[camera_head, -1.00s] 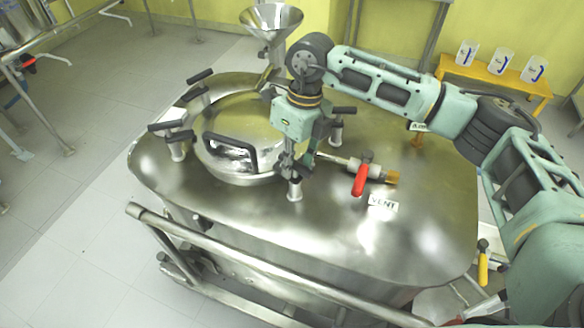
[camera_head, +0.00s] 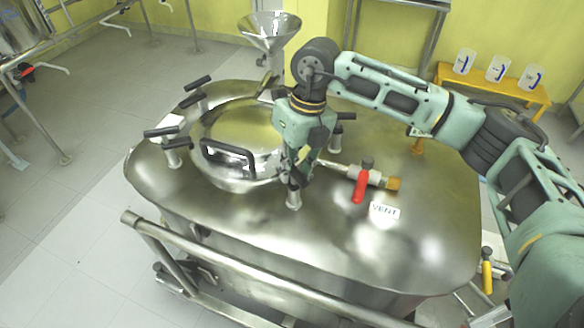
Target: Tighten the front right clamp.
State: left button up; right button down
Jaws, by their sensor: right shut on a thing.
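The front right clamp (camera_head: 294,198) stands at the front right edge of the round lid (camera_head: 240,133) on the steel vessel (camera_head: 390,245). Its metal post shows below my right gripper (camera_head: 296,178). My right gripper points down at the clamp and is shut on the upper part of it, which the fingers mostly hide. The lid is down and has a black handle (camera_head: 228,152). My left gripper is not in view.
Clamps with black bars stand at the lid's left (camera_head: 170,145) and right rear (camera_head: 338,130). The red-handled vent valve (camera_head: 360,184) lies close right of the gripper. A steel funnel (camera_head: 269,30) rises behind. A rail (camera_head: 230,260) runs along the vessel's front.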

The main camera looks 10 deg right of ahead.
jog(key=shift+w+r, duration=0.1)
jog(key=shift+r, duration=0.05)
jog(key=c, duration=1.7)
grip_release()
jog(key=shift+o, duration=0.2)
notch_tip(320, 180, up, 12)
jog(key=d, duration=0.2)
jog(key=shift+w+d+f, duration=0.15)
jog(key=shift+w+f, duration=0.05)
jog(key=shift+w, duration=0.1)
